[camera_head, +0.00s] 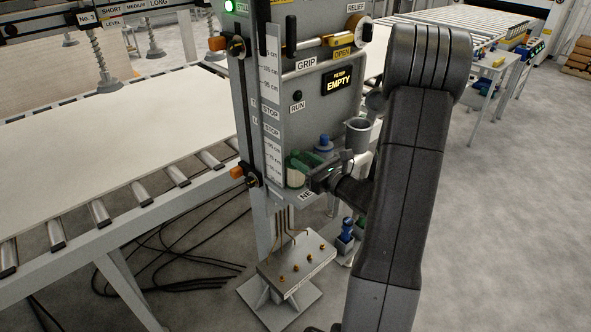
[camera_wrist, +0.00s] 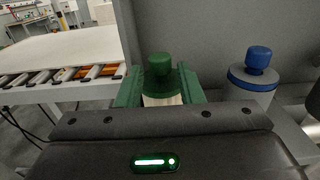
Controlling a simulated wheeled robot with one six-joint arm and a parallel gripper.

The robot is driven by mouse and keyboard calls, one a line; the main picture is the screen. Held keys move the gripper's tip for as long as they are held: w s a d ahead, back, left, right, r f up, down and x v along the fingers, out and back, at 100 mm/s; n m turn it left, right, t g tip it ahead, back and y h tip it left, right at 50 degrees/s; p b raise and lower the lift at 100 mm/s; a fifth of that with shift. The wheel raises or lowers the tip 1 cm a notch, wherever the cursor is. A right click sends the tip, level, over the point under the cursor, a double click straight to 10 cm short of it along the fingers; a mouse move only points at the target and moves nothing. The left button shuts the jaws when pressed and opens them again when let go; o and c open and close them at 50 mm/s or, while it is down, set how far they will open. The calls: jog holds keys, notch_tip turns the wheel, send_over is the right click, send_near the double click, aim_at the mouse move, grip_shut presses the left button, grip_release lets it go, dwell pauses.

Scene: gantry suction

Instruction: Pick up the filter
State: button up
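The filter, a cream cylinder with a green cap and knob (camera_wrist: 159,75), stands upright in the wrist view. In the head view its cream body (camera_head: 295,178) shows on a small ledge at the machine column, partly hidden by my gripper. My gripper (camera_head: 306,161) is at the filter, with its green fingers (camera_wrist: 160,90) on either side of it. The fingers look very near its sides; I cannot tell whether they press on it. The filter's lower part is hidden behind the gripper body in the wrist view.
A blue-capped grey canister (camera_wrist: 254,72) stands close to the right of the filter. A grey cup (camera_head: 358,134) is at the column's right side. A roller conveyor with a pale board (camera_head: 110,135) lies left.

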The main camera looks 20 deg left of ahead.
aim_at(296, 155)
jog(key=p+x, duration=0.1)
jog(key=x, duration=0.3)
jog(key=shift+w+a+f, duration=0.1)
jog(key=shift+a+f, duration=0.05)
jog(key=shift+a, duration=0.05)
jog(key=shift+c, duration=0.4)
grip_shut()
jog(key=shift+d, duration=0.15)
